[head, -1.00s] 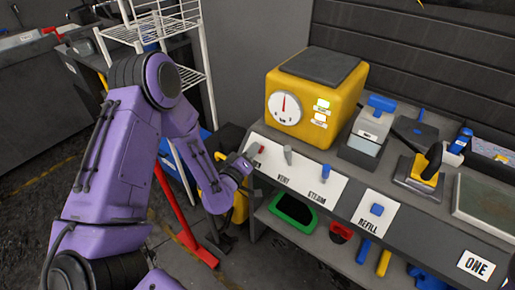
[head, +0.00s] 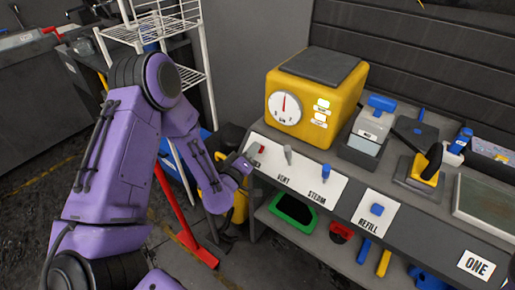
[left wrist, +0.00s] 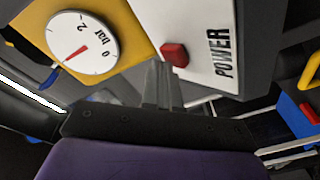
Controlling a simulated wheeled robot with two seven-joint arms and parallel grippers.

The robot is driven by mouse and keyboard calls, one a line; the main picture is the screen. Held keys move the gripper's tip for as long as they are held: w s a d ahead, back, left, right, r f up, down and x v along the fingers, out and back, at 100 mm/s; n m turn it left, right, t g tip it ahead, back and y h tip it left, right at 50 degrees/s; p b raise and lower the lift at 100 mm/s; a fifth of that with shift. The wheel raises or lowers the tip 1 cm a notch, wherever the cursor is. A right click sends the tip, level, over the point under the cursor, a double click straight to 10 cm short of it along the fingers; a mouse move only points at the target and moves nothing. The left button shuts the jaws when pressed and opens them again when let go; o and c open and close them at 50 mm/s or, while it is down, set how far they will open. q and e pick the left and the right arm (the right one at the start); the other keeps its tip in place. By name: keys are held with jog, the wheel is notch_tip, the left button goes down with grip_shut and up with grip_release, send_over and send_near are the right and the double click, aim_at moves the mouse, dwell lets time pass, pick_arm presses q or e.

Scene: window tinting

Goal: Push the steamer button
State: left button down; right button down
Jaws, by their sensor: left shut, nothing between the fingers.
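The steamer is a yellow box (head: 345,100) with a dark lid and a round gauge (head: 284,108) on the bench. A white panel on the bench front carries a red POWER button (head: 261,149), a grey VENT knob (head: 288,154) and a blue STEAM button (head: 326,171). My left gripper (head: 247,163) is shut and empty at the left end of the panel, by the red button. In the left wrist view, the shut fingers (left wrist: 163,84) are just beside the red button (left wrist: 175,54); I cannot tell whether they touch. My right gripper is out of view.
A separate blue REFILL button (head: 376,209) is further right on the bench front. A green tray (head: 292,210) is on the lower shelf. A white wire rack (head: 185,75) stands behind my left arm.

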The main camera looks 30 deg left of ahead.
pick_arm(q)
jog(key=shift+w+f, duration=0.2)
jog(key=shift+f, duration=0.1)
jog(key=shift+r, duration=0.1)
jog(key=shift+s+r, duration=0.2)
jog(key=shift+r, duration=0.1)
jog(key=s+r+p, duration=0.2)
jog(key=s+r, duration=0.2)
jog(key=shift+s+a+p, duration=0.1)
jog(key=shift+a+p, duration=0.05)
jog(key=shift+p, duration=0.25)
